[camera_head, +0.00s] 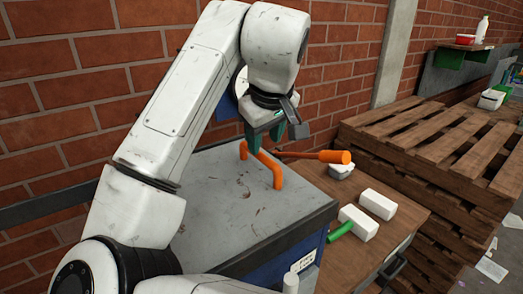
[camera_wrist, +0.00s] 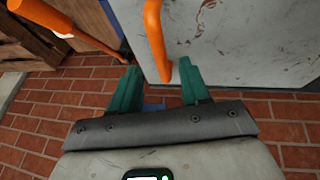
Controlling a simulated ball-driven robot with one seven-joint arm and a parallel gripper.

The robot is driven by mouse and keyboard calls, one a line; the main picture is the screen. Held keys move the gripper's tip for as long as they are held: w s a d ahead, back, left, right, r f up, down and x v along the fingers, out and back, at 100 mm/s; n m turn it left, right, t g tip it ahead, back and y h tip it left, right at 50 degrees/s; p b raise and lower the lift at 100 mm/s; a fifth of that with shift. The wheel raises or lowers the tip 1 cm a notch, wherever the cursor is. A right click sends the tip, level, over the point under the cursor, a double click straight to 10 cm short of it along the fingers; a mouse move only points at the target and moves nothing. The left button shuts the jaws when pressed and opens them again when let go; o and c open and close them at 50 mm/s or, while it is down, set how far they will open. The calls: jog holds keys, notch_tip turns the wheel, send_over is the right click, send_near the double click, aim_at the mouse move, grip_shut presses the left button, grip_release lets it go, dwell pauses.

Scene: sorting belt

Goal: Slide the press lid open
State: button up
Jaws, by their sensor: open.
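The press lid (camera_head: 215,200) is a scuffed grey plate on top of a blue box. It also shows in the wrist view (camera_wrist: 235,45). An orange bar handle (camera_head: 262,165) is fixed on the lid; in the wrist view the handle (camera_wrist: 155,40) runs down from the top edge. My gripper (camera_head: 277,134) is open and empty, with green fingers over the handle's far end. In the wrist view the handle's near end shows between my fingertips (camera_wrist: 159,66). I cannot tell whether they touch it.
An orange lever (camera_head: 330,156) sticks out right of the box. A wooden table (camera_head: 400,235) beside it carries white blocks (camera_head: 378,204), a green-handled item (camera_head: 341,231) and a small container (camera_head: 341,171). Stacked pallets (camera_head: 440,150) stand at right; a brick wall (camera_head: 60,90) is close behind.

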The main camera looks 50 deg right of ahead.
aim_at(263, 156)
jog(key=shift+x, duration=2.6)
jog(key=shift+s, duration=0.1)
jog(key=shift+c, duration=0.2)
grip_shut()
